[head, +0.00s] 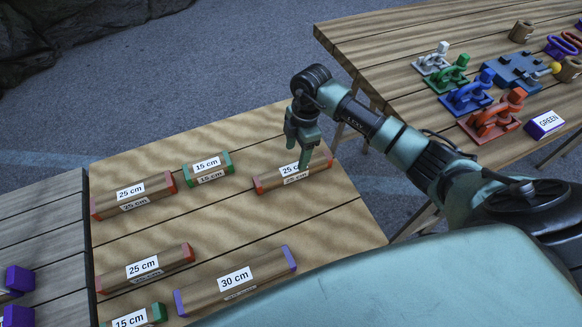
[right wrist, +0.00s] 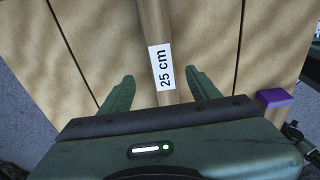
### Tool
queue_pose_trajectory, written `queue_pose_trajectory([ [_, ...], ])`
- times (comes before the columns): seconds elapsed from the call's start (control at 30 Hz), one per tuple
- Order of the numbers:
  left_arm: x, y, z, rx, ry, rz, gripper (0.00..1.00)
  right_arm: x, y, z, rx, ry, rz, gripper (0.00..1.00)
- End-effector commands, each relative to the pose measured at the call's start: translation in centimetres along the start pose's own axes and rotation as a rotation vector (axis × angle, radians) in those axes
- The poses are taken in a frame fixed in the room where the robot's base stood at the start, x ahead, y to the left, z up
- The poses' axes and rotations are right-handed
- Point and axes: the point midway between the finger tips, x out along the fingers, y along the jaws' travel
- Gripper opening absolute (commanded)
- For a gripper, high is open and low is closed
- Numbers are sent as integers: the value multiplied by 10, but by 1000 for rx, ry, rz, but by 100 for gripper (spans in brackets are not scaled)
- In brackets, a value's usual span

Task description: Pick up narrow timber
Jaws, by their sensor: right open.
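A 25 cm timber with red ends (head: 270,183) lies on the wooden table at the back right. It has white labels and looks slimmer than some of the others. My right gripper (head: 303,155) is over this timber, pointing down, and hides part of it. In the right wrist view the timber (right wrist: 151,22) runs between the two open fingers, with a gap on each side. My left gripper is not in view.
Other labelled timbers share the table (head: 228,137): a 25 cm one (head: 152,187), a green-ended 15 cm one (head: 221,169), another 25 cm one (head: 170,257) and a purple-ended 30 cm one (head: 262,270). A second table (head: 380,50) at the right holds coloured clamps.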

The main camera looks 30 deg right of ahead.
Motion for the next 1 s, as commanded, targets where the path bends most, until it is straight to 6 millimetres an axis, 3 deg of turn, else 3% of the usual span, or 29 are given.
queue_pose_trajectory([
  [0.5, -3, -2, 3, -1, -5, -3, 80, 66, -4, -2, 6, -7, -8, 62],
  [0.83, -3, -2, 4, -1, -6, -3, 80, 75, -4, -2, 3, -7, -5, 62],
  [0.87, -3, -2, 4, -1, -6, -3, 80, 75, -4, -2, 3, -7, -5, 59],
  [1.0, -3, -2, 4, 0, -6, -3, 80, 75, -4, -2, 3, -7, -5, 20],
])
